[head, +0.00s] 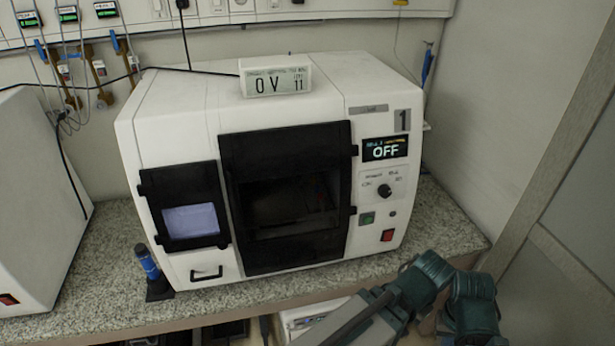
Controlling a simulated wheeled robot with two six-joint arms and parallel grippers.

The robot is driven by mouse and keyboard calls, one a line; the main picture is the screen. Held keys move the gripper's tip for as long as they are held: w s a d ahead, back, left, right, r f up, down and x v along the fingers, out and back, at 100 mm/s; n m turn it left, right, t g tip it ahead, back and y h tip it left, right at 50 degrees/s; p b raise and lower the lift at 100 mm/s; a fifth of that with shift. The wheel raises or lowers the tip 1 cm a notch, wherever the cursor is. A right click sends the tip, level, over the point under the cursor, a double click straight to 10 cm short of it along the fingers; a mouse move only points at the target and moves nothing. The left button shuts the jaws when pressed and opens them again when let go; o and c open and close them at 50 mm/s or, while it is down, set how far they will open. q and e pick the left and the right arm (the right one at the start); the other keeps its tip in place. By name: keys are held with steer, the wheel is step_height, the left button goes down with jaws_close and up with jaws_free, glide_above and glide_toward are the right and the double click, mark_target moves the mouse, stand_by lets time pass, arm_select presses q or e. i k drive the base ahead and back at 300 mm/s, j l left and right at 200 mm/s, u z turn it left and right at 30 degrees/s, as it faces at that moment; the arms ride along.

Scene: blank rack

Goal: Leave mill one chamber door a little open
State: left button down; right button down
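Mill one (180,107) is a white boxy machine on a granite counter, marked with a grey "1" (402,120). Its chamber door (285,145) is a black frame with a dark window, in the middle of the front face. Black hinge-like blocks (353,150) sit along its right edge. The door looks flush with the front; I cannot tell whether there is a slight gap. The display (385,149) reads OFF. My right arm shows at the lower right, in front of the counter, but its fingertips are not visible. My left gripper is out of view.
A smaller black-framed door with a pale screen (190,221) sits left of the chamber door. A small meter (275,81) stands on top. A blue-and-black tool (149,265) stands at the front left. Another white machine (38,200) is at left. Counter (445,225) at right is clear.

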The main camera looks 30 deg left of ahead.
mark_target(279, 152)
steer(key=u, duration=1.3)
